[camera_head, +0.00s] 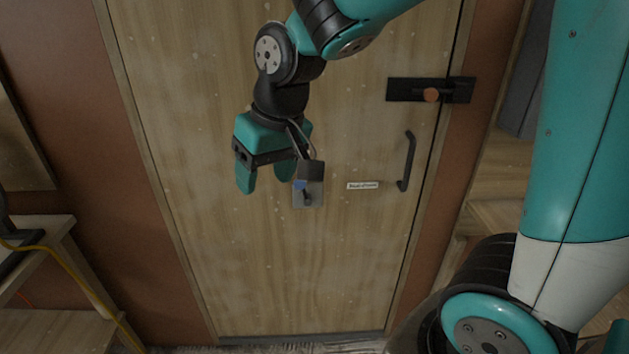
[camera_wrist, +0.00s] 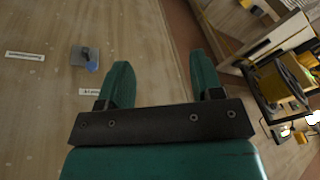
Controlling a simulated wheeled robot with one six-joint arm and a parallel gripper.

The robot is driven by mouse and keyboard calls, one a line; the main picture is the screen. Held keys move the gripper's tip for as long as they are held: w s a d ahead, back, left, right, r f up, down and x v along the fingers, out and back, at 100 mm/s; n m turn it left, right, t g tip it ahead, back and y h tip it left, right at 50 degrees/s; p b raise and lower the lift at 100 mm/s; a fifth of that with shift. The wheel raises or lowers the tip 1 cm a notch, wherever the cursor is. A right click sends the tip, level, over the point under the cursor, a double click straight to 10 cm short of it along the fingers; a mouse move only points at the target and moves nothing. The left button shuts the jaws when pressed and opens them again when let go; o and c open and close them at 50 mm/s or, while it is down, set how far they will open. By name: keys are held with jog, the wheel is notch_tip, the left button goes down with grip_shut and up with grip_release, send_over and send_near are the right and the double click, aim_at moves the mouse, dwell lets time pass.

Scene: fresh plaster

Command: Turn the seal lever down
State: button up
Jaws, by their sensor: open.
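A small grey plate with a short lever (camera_head: 307,195), apparently the seal lever, is mounted on the wooden door (camera_head: 270,270). A blue part shows on it. In the wrist view the plate and lever (camera_wrist: 88,60) are left of my fingers. The lever's exact angle is hard to tell. My gripper (camera_head: 265,180) hangs in front of the door, just left of the plate in the head view, and partly covers the area above it. In the wrist view my gripper (camera_wrist: 160,68) is open, with nothing between the fingers, apart from the lever.
A black pull handle (camera_head: 407,162) and a white label (camera_head: 362,185) are right of the lever. Wooden shelving (camera_head: 45,245) with a yellow cable stands at the left.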

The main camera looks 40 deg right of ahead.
jog(key=w+d+f+m+t+h, duration=0.1)
jog(key=w+d+f+m+h, duration=0.1)
jog(key=w+d+m, duration=0.4)
jog(key=w+d+f+m+h, duration=0.2)
jog(key=w+d, duration=0.6)
jog(key=d, duration=0.2)
jog(key=shift+w+p+x, duration=0.15)
jog(key=shift+p+x, duration=0.55)
jog(key=shift+x, duration=3.5)
jog(key=shift+w+p+x, duration=0.1)
jog(key=shift+p+x, duration=0.55)
jog(key=shift+x, duration=3.55)
jog(key=shift+r, duration=0.1)
grip_shut()
